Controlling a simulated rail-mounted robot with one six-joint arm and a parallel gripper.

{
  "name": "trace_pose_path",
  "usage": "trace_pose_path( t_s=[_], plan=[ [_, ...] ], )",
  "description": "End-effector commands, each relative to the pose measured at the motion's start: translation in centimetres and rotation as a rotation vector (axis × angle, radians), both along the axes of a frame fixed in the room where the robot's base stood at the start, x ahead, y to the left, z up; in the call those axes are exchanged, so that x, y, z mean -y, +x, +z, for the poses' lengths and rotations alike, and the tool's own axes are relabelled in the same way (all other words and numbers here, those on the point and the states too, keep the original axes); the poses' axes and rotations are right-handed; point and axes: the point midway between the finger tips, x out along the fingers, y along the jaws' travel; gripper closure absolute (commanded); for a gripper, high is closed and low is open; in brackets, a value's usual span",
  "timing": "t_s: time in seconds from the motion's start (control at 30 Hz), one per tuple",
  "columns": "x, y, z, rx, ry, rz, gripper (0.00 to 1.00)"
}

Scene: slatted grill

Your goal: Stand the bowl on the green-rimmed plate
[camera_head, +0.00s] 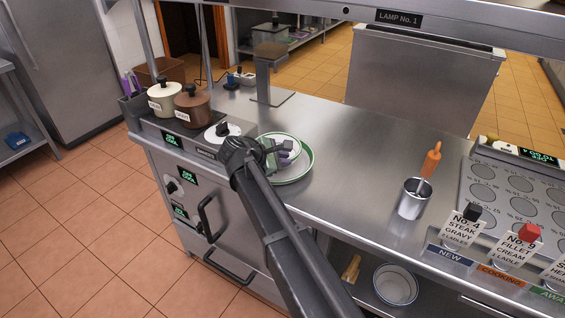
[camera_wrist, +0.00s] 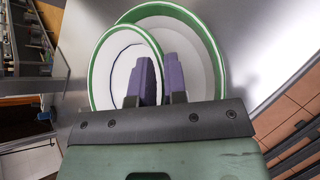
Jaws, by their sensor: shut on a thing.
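The bowl (camera_head: 290,144) is white inside with a green outer band. My gripper (camera_wrist: 161,72) is shut on the bowl's wall, with one purple finger inside and the other outside. The green-rimmed plate (camera_head: 310,163) lies on the steel counter. In the wrist view, the plate (camera_wrist: 206,58) is behind the bowl, which overlaps its left part. The bowl's underside is hidden, so I cannot tell whether it touches the plate.
A cream pot (camera_head: 165,99) and a brown pot (camera_head: 193,109) stand left on the counter. A dark-knobbed white lid (camera_head: 217,135) is beside my gripper. A steel canister (camera_head: 413,198) stands right. Another bowl (camera_head: 396,284) is on the lower shelf. The middle counter is clear.

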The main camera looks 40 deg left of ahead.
Motion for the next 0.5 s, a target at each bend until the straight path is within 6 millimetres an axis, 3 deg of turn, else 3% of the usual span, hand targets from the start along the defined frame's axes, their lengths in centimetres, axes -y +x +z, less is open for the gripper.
trace_pose_path(
  t_s=[0.03, 0.07, 0.2, 0.5],
  plan=[
    [0.0, 0.01, -0.33, 0.001, 0.0, 0.001, 1.0],
    [0.0, -0.01, -0.24, 0.0, 0.0, 0.0, 0.84],
    [-0.01, 0.0, -0.17, 0.0, 0.0, 0.0, 0.63],
    [0.0, -0.01, 0.1, 0.0, 0.0, 0.0, 0.61]
  ],
)
